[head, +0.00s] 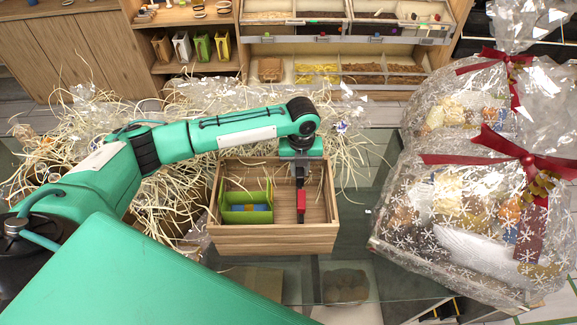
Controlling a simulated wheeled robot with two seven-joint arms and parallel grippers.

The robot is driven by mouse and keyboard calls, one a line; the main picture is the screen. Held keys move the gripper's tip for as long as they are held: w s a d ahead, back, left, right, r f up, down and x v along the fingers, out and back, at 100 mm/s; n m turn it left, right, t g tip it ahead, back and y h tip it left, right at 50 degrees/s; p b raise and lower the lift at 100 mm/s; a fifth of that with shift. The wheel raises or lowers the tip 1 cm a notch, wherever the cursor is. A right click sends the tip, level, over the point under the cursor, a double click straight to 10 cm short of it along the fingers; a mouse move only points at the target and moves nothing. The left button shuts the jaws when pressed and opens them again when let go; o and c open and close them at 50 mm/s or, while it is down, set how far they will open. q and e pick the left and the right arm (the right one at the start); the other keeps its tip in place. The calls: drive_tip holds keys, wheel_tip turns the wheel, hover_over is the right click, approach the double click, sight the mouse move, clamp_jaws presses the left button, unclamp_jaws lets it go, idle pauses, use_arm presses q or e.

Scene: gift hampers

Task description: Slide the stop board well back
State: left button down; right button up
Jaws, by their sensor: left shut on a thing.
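An open wooden crate (277,241) stands on the glass table in the middle of the head view. My left gripper (301,190) reaches down into the crate's right half from above. It is shut on a narrow upright piece with a red part (301,200), which looks like the stop board; the gripper hides much of it. A green tray (246,216) with a blue item inside sits in the crate's left half, to the left of the gripper and apart from it. My right gripper is not in view.
Two cellophane-wrapped hampers with red ribbons, a front one (470,215) and a back one (465,100), stand at the right. Loose straw (180,200) lies left of and behind the crate. Wooden shelves (190,70) stand at the back.

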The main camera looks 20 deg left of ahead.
use_arm(q)
drive_tip(key=shift+r, duration=0.1)
drive_tip(key=c, duration=1.2)
unclamp_jaws()
drive_tip(key=shift+c, duration=0.2)
drive_tip(key=shift+w+r+b, duration=0.1)
drive_tip(key=shift+r+b, duration=0.2)
drive_tip(key=shift+r, duration=0.1)
wheel_tip(320, 180, up, 13)
drive_tip(key=b, duration=0.3)
